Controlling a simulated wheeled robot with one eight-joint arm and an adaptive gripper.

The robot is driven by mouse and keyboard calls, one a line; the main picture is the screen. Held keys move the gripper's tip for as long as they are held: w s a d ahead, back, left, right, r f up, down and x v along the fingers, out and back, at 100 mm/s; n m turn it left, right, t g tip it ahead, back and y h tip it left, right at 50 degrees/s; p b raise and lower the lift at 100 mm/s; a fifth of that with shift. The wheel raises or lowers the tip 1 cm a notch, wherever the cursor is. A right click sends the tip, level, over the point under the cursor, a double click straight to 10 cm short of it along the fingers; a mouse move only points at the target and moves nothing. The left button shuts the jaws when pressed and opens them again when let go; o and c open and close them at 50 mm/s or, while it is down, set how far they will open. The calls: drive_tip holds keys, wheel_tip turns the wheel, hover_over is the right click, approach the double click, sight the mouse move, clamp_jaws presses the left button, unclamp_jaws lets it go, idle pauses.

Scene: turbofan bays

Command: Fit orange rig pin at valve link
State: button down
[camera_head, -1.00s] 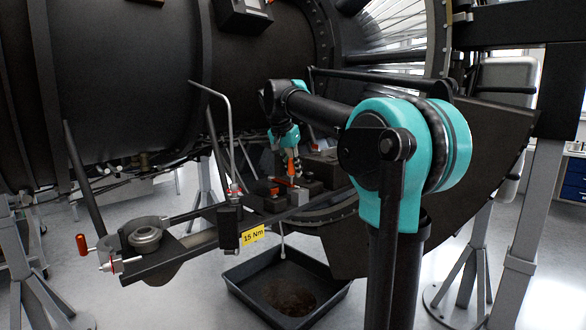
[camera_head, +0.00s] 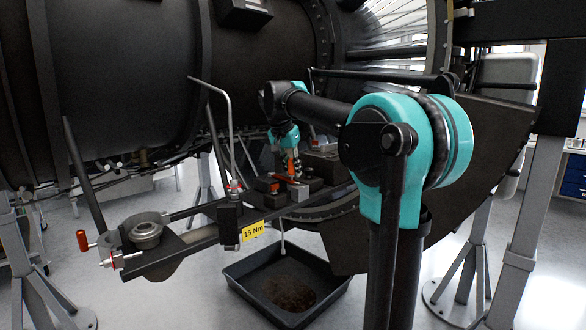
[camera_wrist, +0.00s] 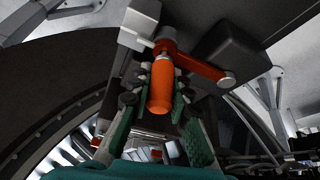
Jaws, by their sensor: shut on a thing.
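The orange rig pin (camera_wrist: 162,88) is a smooth rounded cylinder between the fingers of my gripper (camera_wrist: 158,97) in the wrist view. In the head view the pin (camera_head: 291,164) stands roughly upright below my gripper (camera_head: 289,152). Its thin grey end points to a red-orange lever (camera_wrist: 200,66), perhaps the valve link, beside a light grey block (camera_wrist: 139,22). The lever (camera_head: 291,180) also shows in the head view, just under the pin. The pin's tip looks close to the lever's end, but I cannot tell whether it is in a hole.
Dark blocks (camera_head: 322,166) sit close around the lever on the bracket. A thin bent grey rod (camera_head: 228,120) rises left of my gripper. A yellow 15 Nm tag (camera_head: 254,230) hangs on the bracket's front. A black drip tray (camera_head: 240,285) lies on the floor below.

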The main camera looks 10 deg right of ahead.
drive_tip(key=shift+f, duration=0.35)
drive_tip(key=c, duration=1.3)
unclamp_jaws()
drive_tip(key=shift+c, duration=0.2)
drive_tip(key=v, duration=1.2)
drive_tip(key=shift+s, duration=0.1)
